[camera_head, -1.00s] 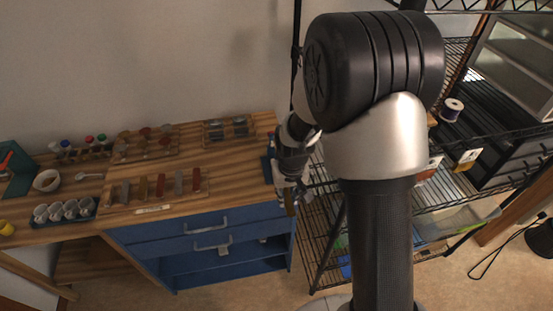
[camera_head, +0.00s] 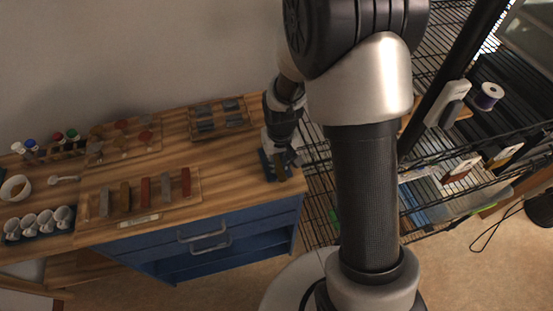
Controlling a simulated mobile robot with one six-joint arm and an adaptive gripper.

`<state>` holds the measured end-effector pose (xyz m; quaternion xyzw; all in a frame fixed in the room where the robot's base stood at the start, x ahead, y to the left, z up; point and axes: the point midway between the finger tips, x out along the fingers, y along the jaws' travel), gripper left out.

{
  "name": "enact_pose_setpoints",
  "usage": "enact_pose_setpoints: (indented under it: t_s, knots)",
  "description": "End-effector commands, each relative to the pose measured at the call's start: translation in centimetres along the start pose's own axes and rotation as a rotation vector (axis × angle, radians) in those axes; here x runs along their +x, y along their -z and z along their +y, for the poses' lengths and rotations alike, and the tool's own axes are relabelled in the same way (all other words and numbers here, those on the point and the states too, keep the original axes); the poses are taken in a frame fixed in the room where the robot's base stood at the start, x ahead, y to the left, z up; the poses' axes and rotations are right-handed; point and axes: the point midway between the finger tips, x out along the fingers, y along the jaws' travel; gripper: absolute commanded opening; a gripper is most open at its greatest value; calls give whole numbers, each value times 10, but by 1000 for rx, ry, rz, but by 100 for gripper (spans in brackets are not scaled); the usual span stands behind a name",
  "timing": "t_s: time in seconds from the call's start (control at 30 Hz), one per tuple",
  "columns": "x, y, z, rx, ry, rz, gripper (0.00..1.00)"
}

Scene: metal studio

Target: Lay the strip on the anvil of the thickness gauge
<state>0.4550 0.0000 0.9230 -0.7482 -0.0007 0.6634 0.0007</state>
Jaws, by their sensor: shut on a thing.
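My gripper (camera_head: 281,162) is at the right end of the wooden bench, small and partly dark in the view. It is shut on a thin brownish strip (camera_head: 281,174), of which only a short end shows below the fingers. A dark blue object (camera_head: 265,164), probably the thickness gauge, stands on the bench right behind and left of my gripper. My gripper and wrist hide most of it, so its anvil does not show. I cannot tell whether the strip touches it.
A wooden tray (camera_head: 152,215) with several coloured bars lies on the bench (camera_head: 215,160) to the left. Another tray (camera_head: 243,127) with dark pieces lies behind. White cups (camera_head: 43,223) stand at far left. A wire shelf (camera_head: 440,160) stands on the right.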

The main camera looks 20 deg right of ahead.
Motion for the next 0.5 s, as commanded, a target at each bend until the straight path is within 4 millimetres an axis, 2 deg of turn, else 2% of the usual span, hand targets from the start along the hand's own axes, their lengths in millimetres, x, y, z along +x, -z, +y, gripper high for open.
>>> enact_pose_setpoints:
  t_s: [0.33,0.37,0.5]
  knots:
    - [3,0,0,0,0,1,0]
    - [3,0,0,0,0,1,21]
    - [2,0,0,0,0,1,30]
